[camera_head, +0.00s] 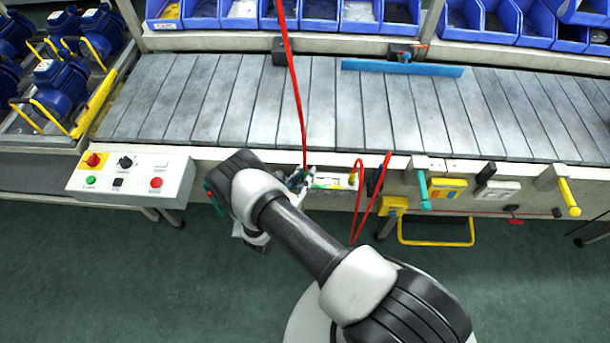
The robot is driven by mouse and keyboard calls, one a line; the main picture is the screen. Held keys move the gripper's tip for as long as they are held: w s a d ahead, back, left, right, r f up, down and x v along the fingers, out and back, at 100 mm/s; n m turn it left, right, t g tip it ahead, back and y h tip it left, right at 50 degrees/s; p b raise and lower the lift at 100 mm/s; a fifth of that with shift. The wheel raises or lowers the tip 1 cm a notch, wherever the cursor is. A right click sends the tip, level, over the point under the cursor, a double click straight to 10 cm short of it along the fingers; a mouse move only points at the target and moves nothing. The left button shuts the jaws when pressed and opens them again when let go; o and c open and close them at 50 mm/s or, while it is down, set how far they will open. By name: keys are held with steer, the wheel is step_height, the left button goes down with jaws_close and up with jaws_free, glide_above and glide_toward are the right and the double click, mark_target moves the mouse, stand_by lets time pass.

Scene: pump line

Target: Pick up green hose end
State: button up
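A teal-green hose end (423,188) hangs from a pale holder on the front edge of the conveyor, right of centre. A similar yellow hose end (569,196) hangs in another holder further right. My gripper (300,180) is at the conveyor's front edge, left of the green hose end and well apart from it. My arm's wrist covers much of it. Its fingers are small and partly hidden, so I cannot tell whether they are open or shut.
A red cable (290,80) hangs down close to my gripper, and a red loop (370,205) hangs to its right. The control box (130,178) is at left. A yellow bar (436,243) sticks out below the edge. The conveyor (230,100) carries a blue strip (402,68).

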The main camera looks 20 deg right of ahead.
jaws_close()
